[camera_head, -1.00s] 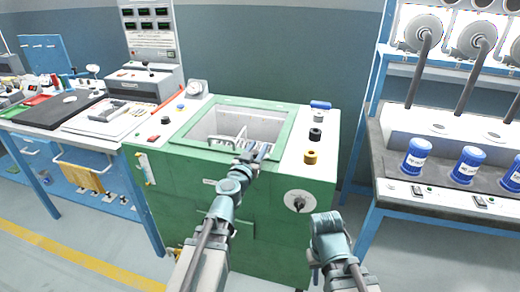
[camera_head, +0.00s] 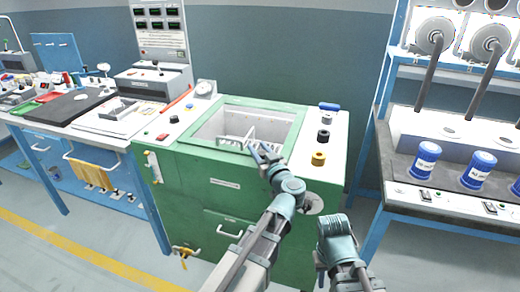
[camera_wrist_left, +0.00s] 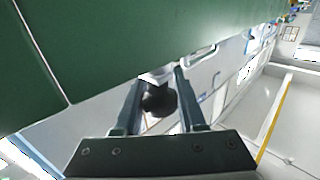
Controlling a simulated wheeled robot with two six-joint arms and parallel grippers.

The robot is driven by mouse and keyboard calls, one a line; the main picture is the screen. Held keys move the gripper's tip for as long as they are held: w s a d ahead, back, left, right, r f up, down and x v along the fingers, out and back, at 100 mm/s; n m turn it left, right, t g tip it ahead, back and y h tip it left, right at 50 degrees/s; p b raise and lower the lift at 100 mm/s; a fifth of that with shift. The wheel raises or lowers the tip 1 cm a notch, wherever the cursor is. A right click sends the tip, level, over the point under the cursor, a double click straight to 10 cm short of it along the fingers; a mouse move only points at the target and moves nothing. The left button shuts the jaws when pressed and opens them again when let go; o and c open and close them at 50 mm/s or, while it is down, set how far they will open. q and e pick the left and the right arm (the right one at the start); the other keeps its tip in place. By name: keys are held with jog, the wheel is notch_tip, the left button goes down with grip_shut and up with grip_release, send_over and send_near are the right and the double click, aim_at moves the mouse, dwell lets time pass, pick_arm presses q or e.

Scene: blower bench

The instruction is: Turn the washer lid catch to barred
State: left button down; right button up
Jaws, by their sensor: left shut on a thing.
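The washer (camera_head: 170,200) is a green cabinet with an open, pale-lined tank (camera_head: 222,122) in its top. A pale round plate (camera_head: 316,203) on its front right may belong to the catch; my left arm partly covers it. My left gripper (camera_head: 262,150) is at the tank's front edge in the head view. In the left wrist view, a dark round knob (camera_wrist_left: 158,98) is held between its fingers, close to the green panel (camera_wrist_left: 100,50). I cannot tell which part the knob belongs to. My right gripper (camera_head: 335,228) is at the washer's lower right; its fingers are not clear.
Black (camera_head: 323,136) and yellow (camera_head: 318,158) round parts and a blue-handled item (camera_head: 328,106) sit on the washer's right top. A dial gauge (camera_head: 205,88) stands at back left. Benches flank the washer; the right one holds blue canisters (camera_head: 425,160). Floor is clear at front left.

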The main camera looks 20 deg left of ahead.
pick_arm(q)
jog(key=shift+a+n+g+y, duration=0.1)
jog(key=shift+n+g+y, duration=0.3)
jog(key=shift+y, duration=0.1)
jog(key=shift+c, duration=2.4)
grip_release()
jog(key=shift+s, duration=0.15)
pick_arm(e)
jog(key=shift+d, duration=0.1)
